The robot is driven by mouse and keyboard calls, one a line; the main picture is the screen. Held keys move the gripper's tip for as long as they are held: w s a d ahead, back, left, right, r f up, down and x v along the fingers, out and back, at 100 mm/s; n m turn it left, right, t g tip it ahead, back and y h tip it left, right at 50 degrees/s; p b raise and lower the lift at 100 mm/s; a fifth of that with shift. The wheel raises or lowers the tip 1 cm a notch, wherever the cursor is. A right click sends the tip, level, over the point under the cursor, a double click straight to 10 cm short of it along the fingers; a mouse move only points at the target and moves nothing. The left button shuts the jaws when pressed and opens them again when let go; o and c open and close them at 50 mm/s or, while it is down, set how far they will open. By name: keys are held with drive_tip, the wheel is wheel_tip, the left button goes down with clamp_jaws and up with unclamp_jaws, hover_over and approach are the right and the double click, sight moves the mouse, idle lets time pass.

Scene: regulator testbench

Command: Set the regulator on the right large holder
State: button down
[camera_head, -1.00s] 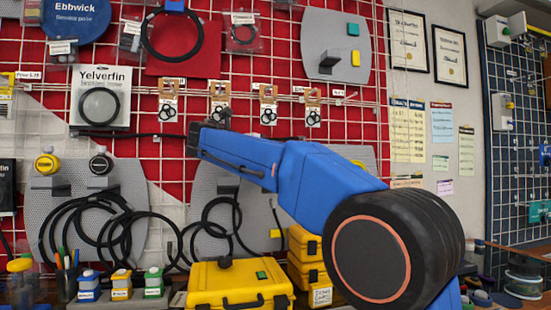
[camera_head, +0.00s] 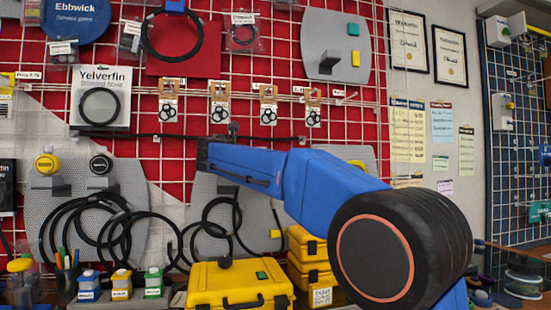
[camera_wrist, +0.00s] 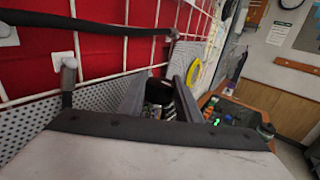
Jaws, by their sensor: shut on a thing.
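My gripper (camera_head: 203,153) is in front of the right grey perforated panel (camera_head: 205,185), near its upper left. In the wrist view my two grey fingers (camera_wrist: 158,95) close around a dark and metallic thing (camera_wrist: 159,92), apparently the regulator. Only a little of it shows between the fingers, and it is not clear in the head view. A grey holder (camera_head: 228,188) juts from the right panel below my blue arm.
Yellow-capped (camera_head: 47,163) and black-capped (camera_head: 101,163) regulators stand on the left panel's holders. Black hoses (camera_head: 80,235) hang below. A yellow case (camera_head: 235,283) and stacked yellow boxes (camera_head: 307,262) stand underneath. A dark rail (camera_head: 160,136) crosses the red wall.

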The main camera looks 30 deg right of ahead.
drive_tip(key=c, duration=1.3)
unclamp_jaws()
drive_tip(key=shift+f, duration=0.1)
drive_tip(key=v, duration=1.2)
drive_tip(key=shift+s, duration=0.1)
